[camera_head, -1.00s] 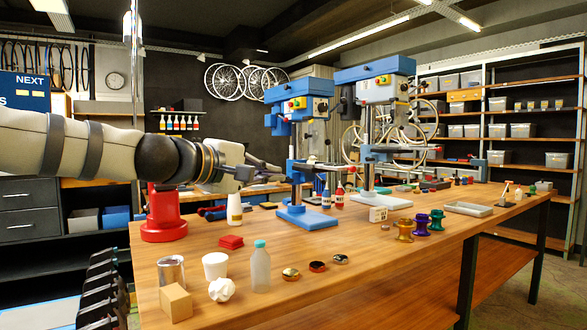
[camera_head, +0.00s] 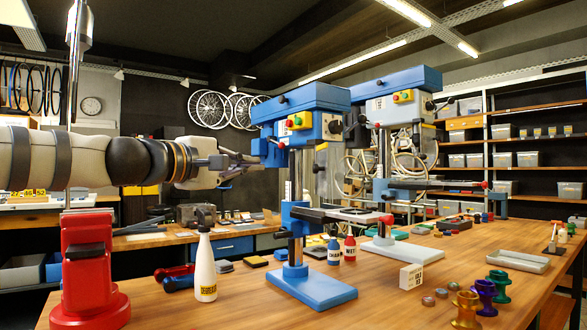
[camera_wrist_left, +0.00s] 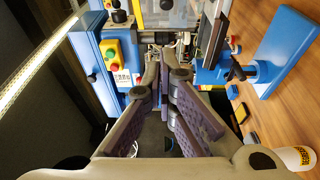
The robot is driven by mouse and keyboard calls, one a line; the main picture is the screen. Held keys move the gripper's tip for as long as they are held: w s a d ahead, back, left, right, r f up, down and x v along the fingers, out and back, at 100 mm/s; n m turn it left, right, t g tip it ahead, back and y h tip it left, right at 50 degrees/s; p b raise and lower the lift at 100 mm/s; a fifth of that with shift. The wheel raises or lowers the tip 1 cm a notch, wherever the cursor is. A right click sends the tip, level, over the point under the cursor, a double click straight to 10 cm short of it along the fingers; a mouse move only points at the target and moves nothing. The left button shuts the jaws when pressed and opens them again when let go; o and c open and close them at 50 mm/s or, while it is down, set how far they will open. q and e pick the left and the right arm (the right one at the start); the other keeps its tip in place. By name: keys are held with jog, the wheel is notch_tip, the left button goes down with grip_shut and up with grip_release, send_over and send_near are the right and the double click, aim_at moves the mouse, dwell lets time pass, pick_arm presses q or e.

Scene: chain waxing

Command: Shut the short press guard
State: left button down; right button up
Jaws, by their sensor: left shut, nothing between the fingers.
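Two blue drill presses stand on the wooden bench. The nearer press (camera_head: 300,130) looks the lower one; the taller press (camera_head: 402,95) is behind it at right. My left gripper (camera_head: 253,160) is shut and empty, just left of the nearer press's head. In the left wrist view its fingers (camera_wrist_left: 164,68) point between the press head (camera_wrist_left: 112,60) and the blue lower bracket (camera_wrist_left: 212,75). Any contact is unclear.
A white bottle (camera_head: 204,265) and a red stand (camera_head: 88,265) are on the bench at left. Small bottles (camera_head: 342,250) stand behind the nearer press. Coloured spools (camera_head: 483,295) and a grey tray (camera_head: 517,261) are at right.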

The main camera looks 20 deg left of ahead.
aim_at(324, 171)
pick_arm(q)
jog(key=w+d, duration=0.7)
jog(key=w, duration=0.2)
jog(key=shift+w+f+b, duration=0.15)
jog(key=shift+f+b, duration=0.05)
jog(key=shift+b, duration=0.2)
